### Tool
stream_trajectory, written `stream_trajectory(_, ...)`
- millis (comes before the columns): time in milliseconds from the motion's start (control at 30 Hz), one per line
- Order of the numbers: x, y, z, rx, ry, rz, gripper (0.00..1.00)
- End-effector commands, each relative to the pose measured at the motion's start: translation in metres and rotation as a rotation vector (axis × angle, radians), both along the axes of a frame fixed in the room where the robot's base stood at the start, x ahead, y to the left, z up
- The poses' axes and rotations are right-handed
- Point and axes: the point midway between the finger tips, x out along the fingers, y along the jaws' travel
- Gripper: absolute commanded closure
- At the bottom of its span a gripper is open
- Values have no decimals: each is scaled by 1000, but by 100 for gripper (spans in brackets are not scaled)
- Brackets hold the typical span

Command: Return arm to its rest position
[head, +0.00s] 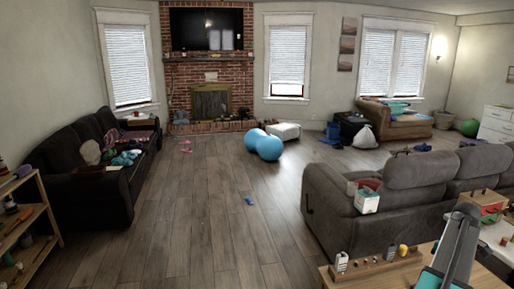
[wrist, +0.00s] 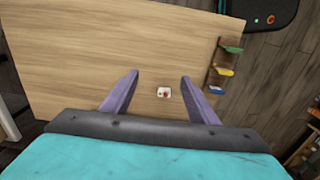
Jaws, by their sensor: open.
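In the wrist view my gripper (wrist: 160,76) has its two purple fingers spread apart, with nothing held between them. It is above a light wooden tabletop (wrist: 90,50). A small white and red item (wrist: 164,92) lies on the tabletop and shows in the gap between the fingers. In the head view my teal and grey arm (head: 452,250) shows at the lower right, over the wooden table (head: 375,278). I cannot make out the fingers there.
Small items, including a red and white box (head: 366,196), are near the grey sofa (head: 335,215) at right. A wooden shelf (head: 35,205) and dark sofa (head: 95,195) line the left. A blue peanut ball (head: 264,145) lies mid-room. The floor (head: 190,225) is mostly clear.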

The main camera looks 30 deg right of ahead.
Motion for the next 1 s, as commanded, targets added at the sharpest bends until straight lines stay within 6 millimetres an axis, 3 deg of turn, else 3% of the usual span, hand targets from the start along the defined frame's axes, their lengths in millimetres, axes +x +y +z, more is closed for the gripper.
stream_trajectory(167, 7, 2, -1, 0, 0, 10, 46)
stream_trajectory(567, 56, 25, -20, 17, 6, 85, 46)
stream_trajectory(767, 93, 47, -46, 44, 17, 146, 46)
stream_trajectory(1000, 155, 106, -103, 104, 49, 267, 46)
